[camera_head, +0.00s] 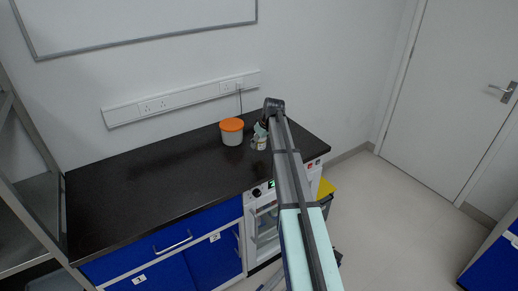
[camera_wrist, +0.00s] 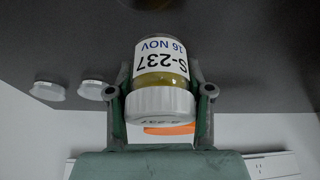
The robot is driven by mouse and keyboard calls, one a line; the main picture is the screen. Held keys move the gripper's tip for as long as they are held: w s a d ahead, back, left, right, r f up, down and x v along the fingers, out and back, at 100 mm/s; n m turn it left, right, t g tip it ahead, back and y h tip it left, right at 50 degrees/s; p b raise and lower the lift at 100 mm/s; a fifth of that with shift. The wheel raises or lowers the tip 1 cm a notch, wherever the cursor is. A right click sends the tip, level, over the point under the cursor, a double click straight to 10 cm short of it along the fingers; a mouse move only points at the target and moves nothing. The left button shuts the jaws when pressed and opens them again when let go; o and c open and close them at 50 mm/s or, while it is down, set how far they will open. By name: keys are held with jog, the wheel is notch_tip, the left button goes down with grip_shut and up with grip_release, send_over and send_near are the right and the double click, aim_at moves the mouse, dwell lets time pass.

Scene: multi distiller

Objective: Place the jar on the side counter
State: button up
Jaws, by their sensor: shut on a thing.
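The jar (camera_wrist: 160,80) has a white ribbed lid, yellow-brown contents and a white label reading S-237, 16 NOV. My gripper (camera_wrist: 160,92) is shut around it, one finger on each side near the lid. The wrist picture appears inverted, with the lid toward its bottom, so the jar looks roughly upright. In the head view my gripper (camera_head: 261,129) is at the right part of the black counter (camera_head: 130,190), partly hidden by my arm. I cannot tell whether the jar touches the counter.
A tub with an orange lid (camera_head: 232,131) stands left of my gripper. Two white round objects (camera_wrist: 48,90) lie to one side in the wrist view. A white appliance (camera_head: 263,222) sits below the counter's right part. The counter's left half is clear.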

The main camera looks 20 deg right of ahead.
aim_at(259, 155)
jog(key=shift+f+p, duration=0.45)
jog(key=shift+f, duration=1.6)
jog(key=shift+f, duration=0.2)
jog(key=o, duration=1.2)
jog(key=shift+r, duration=0.1)
jog(key=b+v, duration=0.2)
jog(key=v, duration=1)
jog(key=shift+b, duration=0.35)
jog(key=shift+r, duration=0.15)
